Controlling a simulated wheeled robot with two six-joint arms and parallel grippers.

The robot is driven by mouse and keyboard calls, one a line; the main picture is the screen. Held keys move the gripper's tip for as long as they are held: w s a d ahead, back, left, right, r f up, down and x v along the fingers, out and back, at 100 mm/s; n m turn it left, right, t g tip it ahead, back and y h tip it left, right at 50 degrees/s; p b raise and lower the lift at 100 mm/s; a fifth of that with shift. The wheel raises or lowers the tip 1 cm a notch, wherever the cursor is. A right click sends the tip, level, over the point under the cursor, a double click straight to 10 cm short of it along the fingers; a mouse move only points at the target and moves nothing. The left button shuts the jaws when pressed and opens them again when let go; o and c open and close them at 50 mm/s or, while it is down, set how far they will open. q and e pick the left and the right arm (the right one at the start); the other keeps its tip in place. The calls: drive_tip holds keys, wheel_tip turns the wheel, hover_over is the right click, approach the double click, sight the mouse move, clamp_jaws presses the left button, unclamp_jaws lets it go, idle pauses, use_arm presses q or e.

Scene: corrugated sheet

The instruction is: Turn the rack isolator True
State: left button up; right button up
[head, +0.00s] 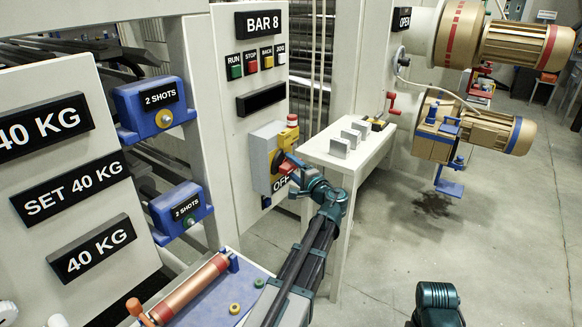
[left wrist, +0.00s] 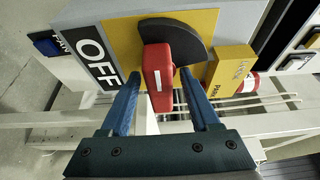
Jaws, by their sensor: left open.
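The rack isolator (head: 262,150) is a grey box with a yellow plate on the front of the BAR 8 cabinet, with an OFF label. In the left wrist view its red handle (left wrist: 157,72) stands out from a black dial (left wrist: 190,38) on the yellow plate (left wrist: 120,27). My left gripper (head: 292,166) is at the handle; part of the isolator's lower front is hidden behind it in the head view. In the left wrist view its blue fingers are open, one on each side of the handle, with gaps visible.
A white bench (head: 345,158) with grey blocks stands close right of my left gripper. Push buttons (head: 257,60) are above the isolator. A blue tray (head: 225,300) with a copper cylinder (head: 190,290) lies at front left.

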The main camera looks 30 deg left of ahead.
use_arm(q)
clamp_jaws()
idle(0.3)
drive_tip(key=m+p, duration=0.1)
drive_tip(key=m+h+p, duration=0.1)
drive_tip(key=shift+r+m+g+p, duration=0.2)
drive_tip(key=shift+m+g+p, duration=0.15)
drive_tip(key=shift+m+g, duration=0.05)
drive_tip(key=m+g+h+p, duration=0.1)
drive_tip(key=m+g+p, duration=0.1)
drive_tip(key=m+p, duration=0.1)
drive_tip(key=shift+f+m, duration=0.1)
drive_tip(key=shift+m, duration=0.5)
drive_tip(key=m+g+p, duration=0.2)
drive_tip(key=m, duration=0.1)
drive_tip(key=shift+f+h, duration=0.1)
drive_tip(key=shift+h, duration=0.2)
drive_tip(key=shift+f+m+g+p, duration=0.1)
drive_tip(key=shift+m+g+p, duration=0.2)
drive_tip(key=shift+m+g, duration=1.05)
drive_tip(key=shift+m+t, duration=0.25)
drive_tip(key=shift+m, duration=0.1)
